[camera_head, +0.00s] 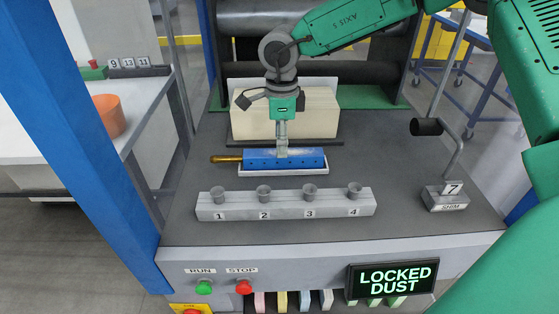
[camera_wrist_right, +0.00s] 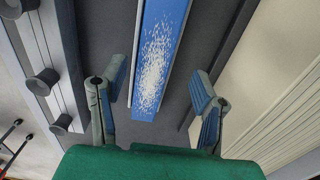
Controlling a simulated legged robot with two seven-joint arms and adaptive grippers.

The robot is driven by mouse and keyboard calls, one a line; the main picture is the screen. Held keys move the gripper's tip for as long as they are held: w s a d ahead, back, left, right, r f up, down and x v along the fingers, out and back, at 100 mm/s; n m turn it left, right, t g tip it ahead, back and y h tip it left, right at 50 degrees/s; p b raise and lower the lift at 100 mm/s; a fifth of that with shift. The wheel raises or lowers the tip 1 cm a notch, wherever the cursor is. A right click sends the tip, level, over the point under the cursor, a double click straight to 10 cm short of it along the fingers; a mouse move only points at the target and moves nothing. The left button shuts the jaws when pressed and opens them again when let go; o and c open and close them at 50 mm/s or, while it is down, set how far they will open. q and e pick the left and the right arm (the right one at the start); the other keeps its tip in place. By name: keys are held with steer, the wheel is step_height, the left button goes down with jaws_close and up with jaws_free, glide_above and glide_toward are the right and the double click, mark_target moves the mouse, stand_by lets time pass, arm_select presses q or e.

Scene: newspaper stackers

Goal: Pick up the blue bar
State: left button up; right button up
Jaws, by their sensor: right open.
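The blue bar (camera_head: 306,160) lies lengthwise across the grey machine top in a pale tray (camera_head: 285,173). It has a row of small dark holes along its front face and a brass-coloured handle (camera_head: 226,159) at its left end. My right gripper (camera_head: 282,148) points down at the middle of the bar. In the right wrist view it is open and empty, with the blue bar (camera_wrist_right: 158,60) passing between its two fingers. White specks cover part of the bar's top there. Whether the fingers reach beside the bar or hang above it I cannot tell. My left gripper is not in view.
In front lies a grey rail (camera_head: 288,206) with several numbered cups. A cream stack (camera_head: 315,108) stands close behind the bar. A crank with a black grip (camera_head: 426,127) and a block marked 7 (camera_head: 446,198) stand to the right. A sign (camera_head: 391,279) reads LOCKED DUST.

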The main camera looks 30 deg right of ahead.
mark_target(275, 154)
steer(key=f, duration=0.1)
steer(key=f+b, duration=0.1)
steer(key=f, duration=0.1)
steer(key=shift+s+d, duration=0.15)
steer(key=shift+d, duration=0.15)
steer(key=shift+a+f, duration=0.6)
steer(key=shift+f, duration=0.25)
steer(key=shift+a+r, duration=0.2)
steer(key=shift+a, duration=0.35)
steer(key=shift+d, duration=0.15)
steer(key=c, duration=1.1)
steer(key=shift+d+f, duration=0.1)
steer(key=shift+d, duration=0.2)
jaws_close()
steer(key=shift+d, duration=0.25)
